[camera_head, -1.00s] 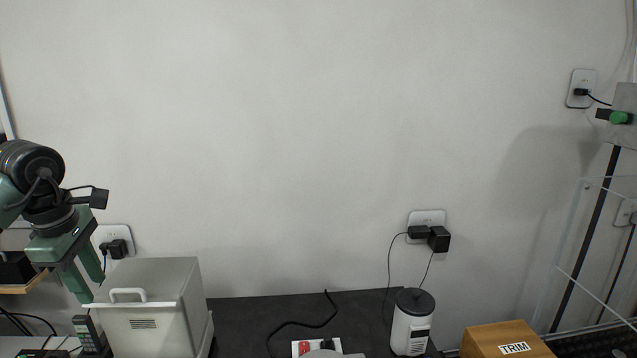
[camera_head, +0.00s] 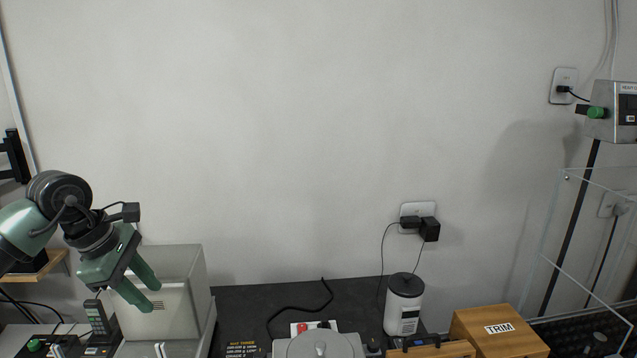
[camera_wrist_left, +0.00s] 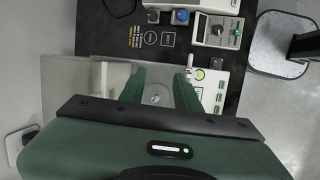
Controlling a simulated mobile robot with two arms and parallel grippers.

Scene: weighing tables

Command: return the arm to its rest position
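My left gripper (camera_head: 153,297) is at the left of the head view, its green fingers apart with nothing between them. It points down and to the right, in front of the pale grey box (camera_head: 182,262) with a white handle, and hides part of it. I cannot tell from this view how far apart they are. The left wrist view also shows the left gripper (camera_wrist_left: 160,88) with two separate, empty fingers, over the box's grey edge. My right gripper does not show clearly in either view.
A handset (camera_head: 98,317) stands left of the box. A white canister (camera_head: 404,303), a wooden TRIM box (camera_head: 497,331) and a clear-panelled enclosure (camera_head: 560,215) are to the right. A black cable (camera_head: 302,323) lies on the dark tabletop (camera_head: 250,299).

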